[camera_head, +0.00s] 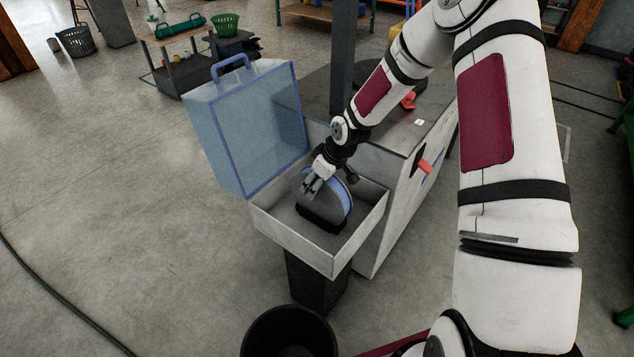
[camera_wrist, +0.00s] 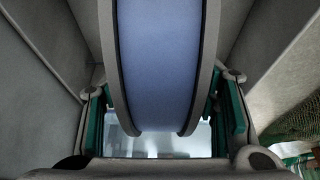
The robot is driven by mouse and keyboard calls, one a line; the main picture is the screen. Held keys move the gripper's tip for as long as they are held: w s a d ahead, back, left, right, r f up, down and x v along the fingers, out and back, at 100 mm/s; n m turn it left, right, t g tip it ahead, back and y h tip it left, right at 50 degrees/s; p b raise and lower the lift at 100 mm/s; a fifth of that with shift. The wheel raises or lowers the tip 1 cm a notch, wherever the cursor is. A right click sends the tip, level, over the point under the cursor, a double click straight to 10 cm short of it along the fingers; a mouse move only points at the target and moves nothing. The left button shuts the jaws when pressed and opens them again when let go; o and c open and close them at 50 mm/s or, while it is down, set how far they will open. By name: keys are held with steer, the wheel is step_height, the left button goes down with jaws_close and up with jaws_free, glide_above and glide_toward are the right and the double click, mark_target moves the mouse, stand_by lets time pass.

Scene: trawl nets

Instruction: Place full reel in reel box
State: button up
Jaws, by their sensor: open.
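The reel (camera_head: 339,203), with dark grey flanges and blue line, stands upright in the light grey reel box (camera_head: 288,240), on a dark support at the box floor. Its blue winding (camera_wrist: 160,60) fills the upper middle of the wrist view. The box's see-through blue lid (camera_head: 248,130) is swung open on the left. My gripper (camera_head: 313,186) is at the upper left of the reel in the head view. In the wrist view my open gripper (camera_wrist: 162,108) has one green-padded finger on each side of the reel, seemingly just clear of the flanges.
The box joins a grey machine with a dark top (camera_head: 395,128) and red handles. A black bin (camera_head: 290,335) stands on the floor below. A cart with a green basket (camera_head: 226,26) is at the back left. The floor at left is mostly clear.

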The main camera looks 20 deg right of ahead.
steer(key=p+v, duration=0.2)
steer(key=v, duration=0.9)
steer(key=shift+r, duration=0.2)
steer(key=shift+s+r, duration=0.25)
steer(key=shift+r, duration=0.35)
steer(key=s+r+m+g+h, duration=0.2)
steer(key=s+r+m+h, duration=0.15)
steer(key=s+r, duration=1.4)
steer(key=s+a+r+m, duration=0.1)
steer(key=s+r+m, duration=0.1)
steer(key=s, duration=0.8)
steer(key=s+a+r+m, duration=0.1)
steer(key=s+r, duration=0.2)
steer(key=s, duration=0.7)
steer(key=shift+a+r+m+y, duration=0.2)
steer(key=shift+a+m+y, duration=0.05)
steer(key=shift+m+y, duration=0.1)
